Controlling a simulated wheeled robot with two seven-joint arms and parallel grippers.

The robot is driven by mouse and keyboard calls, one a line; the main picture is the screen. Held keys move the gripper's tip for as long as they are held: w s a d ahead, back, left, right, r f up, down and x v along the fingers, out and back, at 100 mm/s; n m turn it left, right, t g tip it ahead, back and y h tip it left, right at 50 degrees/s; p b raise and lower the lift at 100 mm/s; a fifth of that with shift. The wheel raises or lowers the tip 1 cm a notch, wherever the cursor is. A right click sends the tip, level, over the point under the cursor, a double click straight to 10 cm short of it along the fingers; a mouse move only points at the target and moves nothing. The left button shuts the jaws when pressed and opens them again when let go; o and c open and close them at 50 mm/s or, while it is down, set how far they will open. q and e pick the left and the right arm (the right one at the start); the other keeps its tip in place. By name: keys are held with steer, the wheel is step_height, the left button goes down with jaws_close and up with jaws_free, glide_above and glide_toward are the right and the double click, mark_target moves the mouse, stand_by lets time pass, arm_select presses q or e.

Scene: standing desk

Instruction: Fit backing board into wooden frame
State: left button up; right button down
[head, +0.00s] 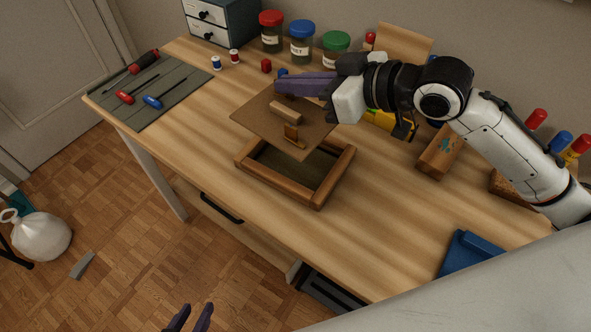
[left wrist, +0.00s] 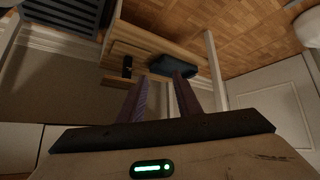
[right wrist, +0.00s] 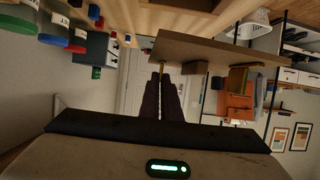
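The wooden frame (head: 318,196) lies on the desk, its dark inside partly visible. The brown backing board (head: 252,118) is above the frame's far part and hides it; it carries a light wooden block (head: 286,112) and a small brown tab (head: 293,138). My right gripper (head: 281,86) has its purple fingers shut at the board's far edge. In the right wrist view, the board (right wrist: 215,50) shows nearly edge-on at the fingertips (right wrist: 161,75). My left gripper (head: 191,314) is open and empty, low in front of the desk; its fingers stand apart in the left wrist view (left wrist: 161,82).
A grey mat (head: 185,98) with screwdrivers lies at the left. Jars (head: 301,48) and a drawer box (head: 225,18) stand at the back. The desk left of the frame is clear.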

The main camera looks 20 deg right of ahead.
steer(key=shift+n+g+y, duration=0.3)
steer(key=shift+n, duration=0.1)
steer(key=f, duration=0.1)
steer(key=d+f+b, duration=0.1)
steer(key=w+f, duration=0.1)
steer(key=shift+d+f+b, duration=0.25)
steer(key=shift+f+b, duration=0.05)
steer(key=shift+b, duration=0.05)
step_height(320, 180, down, 5)
steer(key=shift+f+b, duration=0.1)
steer(key=shift+b, duration=0.35)
steer(key=f, duration=0.4)
steer(key=shift+s+f+b, duration=0.2)
steer(key=shift+f+b, duration=0.1)
steer(key=shift+b, duration=0.1)
steer(key=c, duration=2)
jaws_free()
steer(key=shift+f, duration=0.1)
step_height(320, 180, up, 5)
glide_above(348, 159)
steer(key=shift+w+a+f, duration=0.2)
steer(key=shift+w+a, duration=0.2)
steer(key=shift+s+d+r, duration=0.35)
steer(key=shift+s, duration=0.05)
